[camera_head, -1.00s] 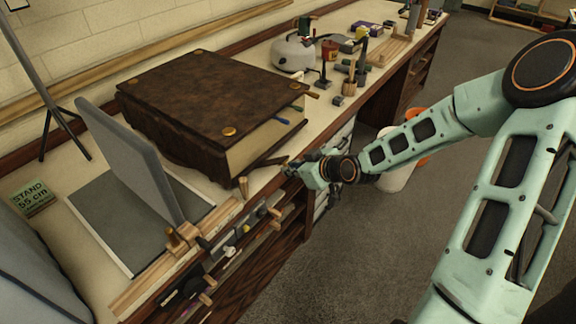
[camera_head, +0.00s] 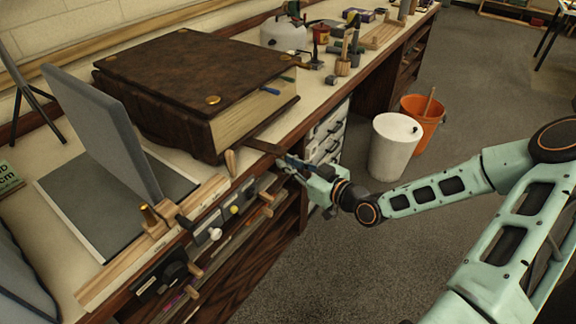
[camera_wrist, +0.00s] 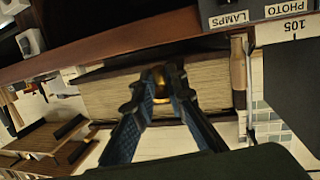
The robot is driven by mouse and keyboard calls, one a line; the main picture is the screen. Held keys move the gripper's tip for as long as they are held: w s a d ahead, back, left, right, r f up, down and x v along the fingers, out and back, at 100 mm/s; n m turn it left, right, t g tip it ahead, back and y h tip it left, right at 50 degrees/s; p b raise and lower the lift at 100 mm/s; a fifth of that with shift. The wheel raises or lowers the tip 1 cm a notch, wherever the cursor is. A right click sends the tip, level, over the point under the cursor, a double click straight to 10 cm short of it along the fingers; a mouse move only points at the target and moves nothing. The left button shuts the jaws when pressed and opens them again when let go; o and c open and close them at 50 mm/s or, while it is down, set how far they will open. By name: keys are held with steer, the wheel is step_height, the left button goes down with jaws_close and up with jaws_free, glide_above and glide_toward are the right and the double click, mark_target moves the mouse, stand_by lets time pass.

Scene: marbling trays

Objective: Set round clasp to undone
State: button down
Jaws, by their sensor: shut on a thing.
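A large brown leather-bound book (camera_head: 170,75) lies on the bench, its page edges (camera_head: 250,110) facing right. Round gold studs (camera_head: 212,100) sit on its cover. A flat dark strap (camera_head: 264,146) reaches out from near the book's lower front corner to my gripper (camera_head: 288,163). In the wrist view, my gripper (camera_wrist: 158,76) has its fingers closed around a rounded brass piece (camera_wrist: 160,88), which looks like the round clasp. The page block (camera_wrist: 105,97) lies behind it. The fingers hide part of the brass piece, and I cannot tell whether it still touches the book.
A wooden peg (camera_head: 231,162) stands near the book's front corner. A wooden rail (camera_head: 150,245) and several knobs line the bench front. A grey upright panel (camera_head: 95,120) stands left. White (camera_head: 393,148) and orange (camera_head: 424,118) bins stand on the floor.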

steer(key=shift+f, duration=0.15)
stand_by(0.3)
steer(key=c, duration=1.9)
jaws_free()
steer(key=shift+c, duration=0.2)
steer(key=shift+d, duration=0.1)
steer(key=v, duration=1.2)
steer(key=shift+f, duration=0.15)
